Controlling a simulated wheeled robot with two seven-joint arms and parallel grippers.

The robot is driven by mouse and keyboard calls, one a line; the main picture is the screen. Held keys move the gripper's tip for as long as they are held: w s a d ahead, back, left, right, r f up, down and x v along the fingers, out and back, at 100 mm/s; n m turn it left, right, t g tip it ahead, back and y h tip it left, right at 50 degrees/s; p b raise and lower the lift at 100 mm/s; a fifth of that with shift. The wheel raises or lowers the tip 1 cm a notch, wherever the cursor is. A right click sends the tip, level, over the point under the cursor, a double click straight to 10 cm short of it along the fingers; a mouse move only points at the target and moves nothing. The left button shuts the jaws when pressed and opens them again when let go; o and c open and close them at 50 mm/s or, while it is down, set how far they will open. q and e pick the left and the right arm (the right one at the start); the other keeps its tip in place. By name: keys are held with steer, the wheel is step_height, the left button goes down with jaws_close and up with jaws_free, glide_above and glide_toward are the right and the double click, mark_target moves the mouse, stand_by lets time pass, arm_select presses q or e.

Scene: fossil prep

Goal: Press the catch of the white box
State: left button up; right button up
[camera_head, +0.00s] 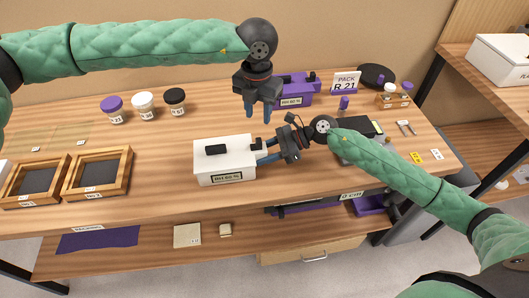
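My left gripper (259,112) points down behind and right of the box, fingers apart and empty.
A purple box (297,91) stands behind my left gripper. Several lidded jars (144,106) stand at the back left, and wooden trays (98,174) lie at the left. A grey device (352,153) is partly under my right arm. The table in front of the jars is clear.

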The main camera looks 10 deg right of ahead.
arm_select(q)
steer(key=c, duration=0.7)
steer(key=shift+a+n, duration=0.15)
steer(key=shift+n, duration=0.15)
jaws_close()
steer(key=w+a+f+n+g+h, duration=0.1)
steer(key=w+a+n+g+h, duration=0.1)
steer(key=a, duration=0.4)
steer(key=w+a+n+g+h, duration=0.2)
steer(key=a+n+h, duration=0.1)
steer(key=a+n, duration=0.3)
steer(key=shift+w+f+g+h, duration=0.3)
steer(key=shift+w+f+h, duration=0.05)
steer(key=shift+h, duration=0.05)
